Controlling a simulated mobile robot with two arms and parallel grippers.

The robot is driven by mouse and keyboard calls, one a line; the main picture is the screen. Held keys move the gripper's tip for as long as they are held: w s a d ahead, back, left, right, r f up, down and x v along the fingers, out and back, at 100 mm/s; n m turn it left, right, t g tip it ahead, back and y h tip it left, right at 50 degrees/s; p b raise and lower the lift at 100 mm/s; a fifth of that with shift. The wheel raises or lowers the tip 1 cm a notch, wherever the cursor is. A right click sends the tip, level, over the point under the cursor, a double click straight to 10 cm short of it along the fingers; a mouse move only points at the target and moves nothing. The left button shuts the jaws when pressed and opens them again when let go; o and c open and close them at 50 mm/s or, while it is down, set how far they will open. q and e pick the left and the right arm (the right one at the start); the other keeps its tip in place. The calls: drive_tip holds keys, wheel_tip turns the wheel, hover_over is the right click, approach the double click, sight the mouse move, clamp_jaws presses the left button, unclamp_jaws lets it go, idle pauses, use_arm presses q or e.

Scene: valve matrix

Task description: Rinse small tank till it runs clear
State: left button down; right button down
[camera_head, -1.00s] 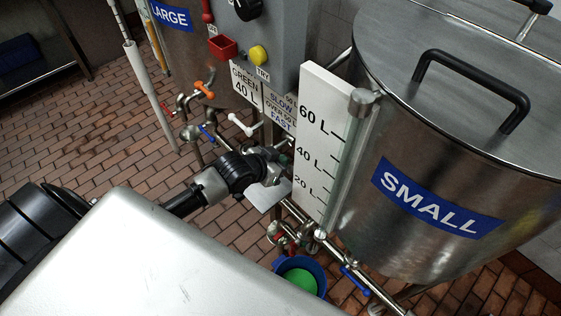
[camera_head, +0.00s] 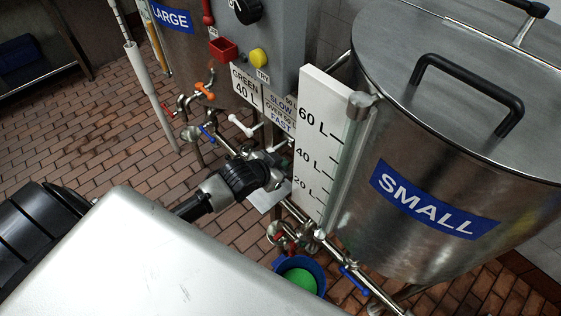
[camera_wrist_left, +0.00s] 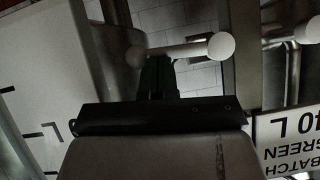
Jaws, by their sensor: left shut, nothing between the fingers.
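The steel small tank (camera_head: 400,230), with its blue SMALL label, stands at the right under a lid with a black handle. A white scale board (camera_head: 312,150) and a clear sight tube (camera_head: 347,160) run down its left side. Below is a blue bucket (camera_head: 318,268) with green contents (camera_head: 301,279). My left gripper (camera_head: 278,166) is among the pipes left of the scale board, its tips partly hidden. In the left wrist view the shut fingers (camera_wrist_left: 158,75) are just below a white lever (camera_wrist_left: 180,50) with a round knob; I cannot tell if they touch.
Another white-handled valve lever (camera_head: 240,126) is near orange (camera_head: 204,90) and blue (camera_head: 207,132) ones. A grey control box (camera_head: 285,35) with a yellow button (camera_head: 259,56) stands behind. Red handles (camera_head: 281,240) and a blue handle (camera_head: 354,280) are low by the bucket. Brick floor is open at left.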

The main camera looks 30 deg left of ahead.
use_arm(q)
wheel_tip(320, 180, down, 5)
drive_tip(key=m+y, duration=0.1)
drive_tip(key=m+t+y, duration=0.1)
drive_tip(key=y, duration=0.1)
drive_tip(key=shift+s+r+m, duration=0.1)
drive_tip(key=shift+r+m, duration=0.05)
drive_tip(key=shift+m, duration=0.15)
use_arm(e)
drive_tip(key=shift+r, duration=0.25)
use_arm(q)
drive_tip(key=shift+f, duration=0.2)
idle(0.4)
use_arm(e)
drive_tip(key=shift+r, duration=0.1)
